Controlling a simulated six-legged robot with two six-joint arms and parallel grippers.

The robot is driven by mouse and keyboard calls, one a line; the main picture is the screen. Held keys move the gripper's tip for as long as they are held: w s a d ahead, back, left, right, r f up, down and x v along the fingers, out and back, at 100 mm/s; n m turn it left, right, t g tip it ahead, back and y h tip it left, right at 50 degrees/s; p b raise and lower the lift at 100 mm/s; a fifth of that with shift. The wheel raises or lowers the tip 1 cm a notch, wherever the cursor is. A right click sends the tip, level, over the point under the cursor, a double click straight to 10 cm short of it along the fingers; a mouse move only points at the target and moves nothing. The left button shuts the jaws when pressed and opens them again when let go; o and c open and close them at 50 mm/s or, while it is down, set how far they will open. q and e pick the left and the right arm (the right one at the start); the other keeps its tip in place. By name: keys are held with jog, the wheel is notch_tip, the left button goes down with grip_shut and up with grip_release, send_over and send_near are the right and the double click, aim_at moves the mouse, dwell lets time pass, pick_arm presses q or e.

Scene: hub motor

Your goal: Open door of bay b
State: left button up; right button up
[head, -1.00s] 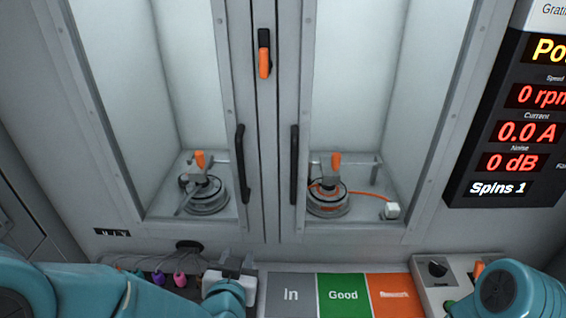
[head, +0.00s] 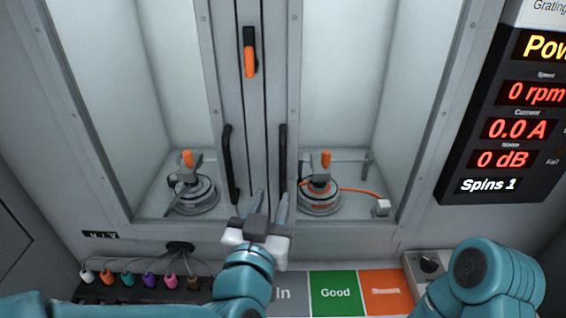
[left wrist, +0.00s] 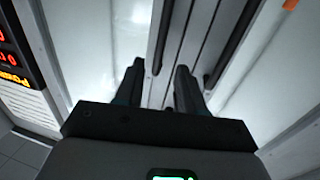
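Two glazed bay doors stand side by side, the left door (head: 215,110) and the right door (head: 294,100); both look shut. Each has a black vertical handle, the left one (head: 228,165) and the right one (head: 283,160). An orange-and-black latch (head: 249,55) hangs down on the post between them. I cannot tell which bay is b. My left gripper (head: 270,206) is open and empty, just in front of the doors below the handles, near the right one. Its two fingers (left wrist: 159,85) show apart in the left wrist view. My right gripper is out of view.
Each bay holds a hub motor, left (head: 190,192) and right (head: 321,195). Below are coloured plugs (head: 150,281), a green Good pad (head: 335,293), an orange pad (head: 388,291) and a knob box (head: 428,264). A display (head: 510,110) hangs at right.

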aim_at(282, 169)
pick_arm(q)
jog(key=w+p, duration=0.1)
jog(key=w, duration=0.2)
jog(key=w+d, duration=0.1)
jog(key=w, duration=0.3)
jog(key=w+d+p, duration=0.1)
jog(key=w, duration=0.3)
jog(key=shift+p, duration=0.35)
jog(key=shift+s, duration=0.1)
grip_shut()
